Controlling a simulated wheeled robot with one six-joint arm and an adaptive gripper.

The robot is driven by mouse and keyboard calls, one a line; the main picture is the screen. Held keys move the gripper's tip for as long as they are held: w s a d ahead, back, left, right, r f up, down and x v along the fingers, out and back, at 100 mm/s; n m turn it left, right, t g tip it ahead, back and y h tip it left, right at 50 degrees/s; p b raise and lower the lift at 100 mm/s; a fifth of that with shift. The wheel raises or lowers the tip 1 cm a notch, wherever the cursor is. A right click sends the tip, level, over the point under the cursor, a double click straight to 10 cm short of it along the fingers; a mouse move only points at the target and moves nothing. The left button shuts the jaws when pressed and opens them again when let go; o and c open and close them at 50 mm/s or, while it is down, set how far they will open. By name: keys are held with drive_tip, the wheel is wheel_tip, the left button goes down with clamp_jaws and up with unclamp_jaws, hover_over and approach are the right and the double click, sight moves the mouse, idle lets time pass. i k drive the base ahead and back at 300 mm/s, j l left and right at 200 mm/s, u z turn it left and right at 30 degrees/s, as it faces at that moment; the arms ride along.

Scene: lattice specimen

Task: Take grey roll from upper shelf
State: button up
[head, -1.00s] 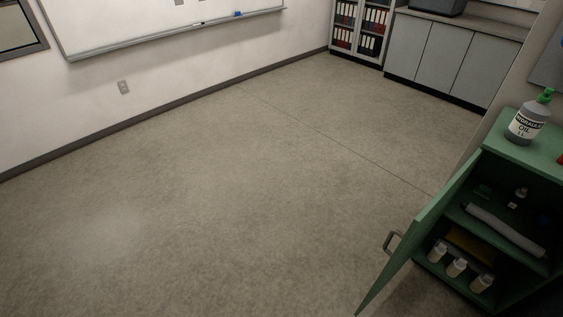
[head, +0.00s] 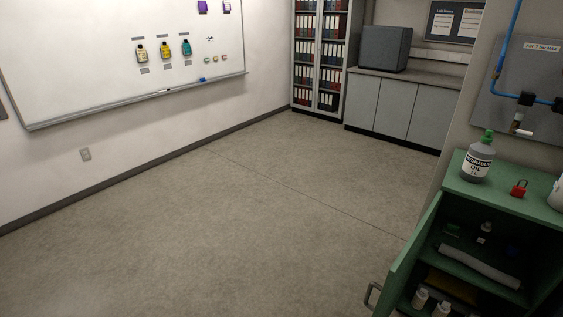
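The grey roll (head: 480,266) lies on the upper shelf (head: 449,262) inside the green cabinet (head: 505,187) at the lower right of the head view. The roll lies slantwise, its right end lower in the picture. The cabinet door (head: 408,262) stands open, swung to the left, with a handle (head: 371,295) near its free edge. Small items, one with a white top (head: 486,228), stand behind the roll in shadow. My gripper is not in view.
A hydraulic oil bottle (head: 477,160) and a red padlock (head: 519,188) stand on the cabinet top. White-capped bottles (head: 420,298) stand on the lower shelf. A blue pipe (head: 505,50) runs on the right wall. The floor (head: 230,230) left of the door is clear.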

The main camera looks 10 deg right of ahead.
sight(507, 280)
drive_tip(key=i+j+z, duration=0.45)
drive_tip(key=i, duration=0.2)
drive_tip(key=i+j+z, duration=0.15)
drive_tip(key=j+z, duration=0.25)
drive_tip(key=j, duration=0.2)
drive_tip(key=j+z, duration=0.4)
drive_tip(key=j, duration=0.2)
drive_tip(key=j+z, duration=0.45)
drive_tip(key=j, duration=0.2)
drive_tip(key=k+j+z, duration=0.1)
drive_tip(key=j+z, duration=0.3)
drive_tip(key=j, duration=0.2)
drive_tip(key=k+j+z, duration=0.15)
drive_tip(key=i+l+u, duration=0.25)
drive_tip(key=l, duration=0.7)
drive_tip(key=i+l+u, duration=0.3)
drive_tip(key=l, duration=0.7)
drive_tip(key=i+l+u, duration=0.25)
drive_tip(key=l, duration=0.8)
drive_tip(key=l+u, duration=0.3)
drive_tip(key=l, duration=0.75)
drive_tip(key=i+l, duration=0.15)
drive_tip(key=i, duration=0.2)
